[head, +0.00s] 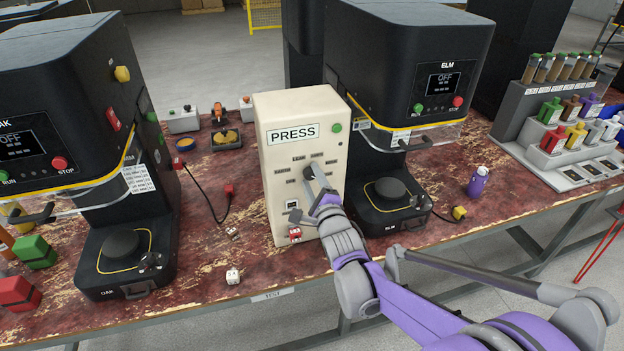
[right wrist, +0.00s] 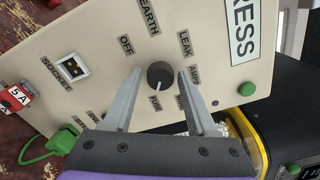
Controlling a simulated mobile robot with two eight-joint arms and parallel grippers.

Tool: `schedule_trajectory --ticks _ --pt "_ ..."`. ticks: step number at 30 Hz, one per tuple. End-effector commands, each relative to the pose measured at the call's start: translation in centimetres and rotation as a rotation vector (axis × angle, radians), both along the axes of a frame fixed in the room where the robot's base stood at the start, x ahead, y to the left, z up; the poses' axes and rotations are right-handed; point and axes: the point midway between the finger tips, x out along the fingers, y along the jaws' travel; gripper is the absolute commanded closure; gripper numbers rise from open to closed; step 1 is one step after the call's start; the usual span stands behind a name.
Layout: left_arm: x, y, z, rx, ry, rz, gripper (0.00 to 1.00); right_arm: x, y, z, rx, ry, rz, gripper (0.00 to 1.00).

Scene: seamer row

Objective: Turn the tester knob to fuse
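The tester is a cream upright box (head: 300,112) marked PRESS, standing on the bench. Its black round knob (right wrist: 161,74) has several labels around it, among them OFF, EARTH, LEAK and FUSE. The knob's white line points down in the right wrist view, toward the FUSE label (right wrist: 155,103). My right gripper (right wrist: 159,72) is open, with one finger on each side of the knob and a gap visible beside it. In the head view the right gripper (head: 315,178) covers most of the knob. My left gripper is not in view.
Black seamers OAK (head: 55,95) and ELM (head: 405,60) flank the tester. A socket (right wrist: 73,68), a red 5A piece (right wrist: 15,98) and a green plug (right wrist: 62,140) are near its lower panel. A purple bottle (head: 478,183) stands right of ELM.

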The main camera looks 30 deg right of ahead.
Motion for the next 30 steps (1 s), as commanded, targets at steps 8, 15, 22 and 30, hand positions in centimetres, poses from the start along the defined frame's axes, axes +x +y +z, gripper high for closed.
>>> schedule_trajectory --ticks 8,15,22,30 --pt "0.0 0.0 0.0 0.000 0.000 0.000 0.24 0.0 0.0 0.0 -0.002 0.000 0.000 0.27" --pt "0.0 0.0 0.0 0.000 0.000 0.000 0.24 -1.3 0.3 0.1 -0.001 -0.001 0.000 0.27" --pt "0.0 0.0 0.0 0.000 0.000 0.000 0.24 -5.8 1.4 0.0 -0.003 0.000 0.000 0.27" --pt "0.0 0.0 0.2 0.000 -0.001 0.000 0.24 -9.7 2.3 0.1 -0.001 -0.001 0.000 0.27"
